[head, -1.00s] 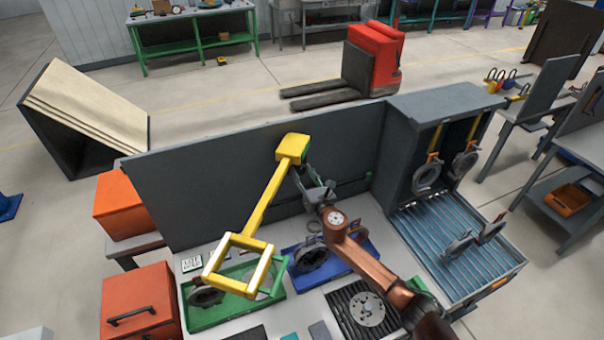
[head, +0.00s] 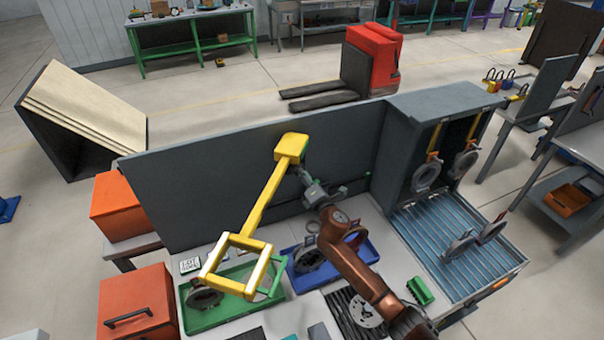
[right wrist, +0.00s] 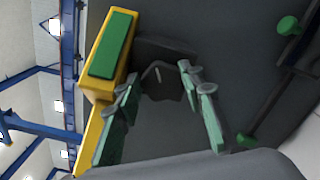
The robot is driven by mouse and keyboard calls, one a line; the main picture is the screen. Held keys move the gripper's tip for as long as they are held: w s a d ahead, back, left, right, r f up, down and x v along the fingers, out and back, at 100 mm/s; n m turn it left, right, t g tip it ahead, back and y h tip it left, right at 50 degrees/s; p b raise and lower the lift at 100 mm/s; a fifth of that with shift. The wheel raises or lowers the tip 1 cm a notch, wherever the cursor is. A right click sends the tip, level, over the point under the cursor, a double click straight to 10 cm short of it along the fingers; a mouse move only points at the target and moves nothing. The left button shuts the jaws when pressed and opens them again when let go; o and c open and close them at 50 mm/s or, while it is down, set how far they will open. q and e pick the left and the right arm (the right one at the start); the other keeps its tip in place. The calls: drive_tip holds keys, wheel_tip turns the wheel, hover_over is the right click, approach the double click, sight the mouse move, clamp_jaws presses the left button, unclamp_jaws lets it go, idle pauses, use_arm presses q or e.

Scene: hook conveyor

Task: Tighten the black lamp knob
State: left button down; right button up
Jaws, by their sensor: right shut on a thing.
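The yellow lamp has a square frame head (head: 238,265) over the green tray and a long arm rising to a yellow block (head: 291,148) against the grey panel. In the right wrist view the yellow block (right wrist: 108,60) with its green face is at the left. The black lamp knob (right wrist: 162,82) is a dark shape beside it, between my fingers and hard to make out against the panel. My right gripper (head: 305,173) is at the block's right side, shut on the knob; its fingers also show in the wrist view (right wrist: 160,92). My left gripper is not in view.
A green tray (head: 195,322) and a blue tray (head: 293,277) with round metal parts lie on the bench. The grey back panel (head: 200,200) is close behind the lamp. A rack with hanging rings (head: 425,177) and a blue roller bed (head: 425,240) are at the right.

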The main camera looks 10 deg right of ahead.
drive_tip(key=n+p, duration=0.3)
drive_tip(key=n, duration=0.8)
drive_tip(key=n+p, duration=0.3)
drive_tip(key=n, duration=0.8)
drive_tip(key=a+n+p, duration=0.1)
drive_tip(key=n+p, duration=0.2)
drive_tip(key=n, duration=0.8)
drive_tip(key=shift+s+a+f, duration=0.1)
idle(0.3)
idle(0.4)
drive_tip(key=o, duration=1.1)
drive_tip(key=shift+f, duration=0.1)
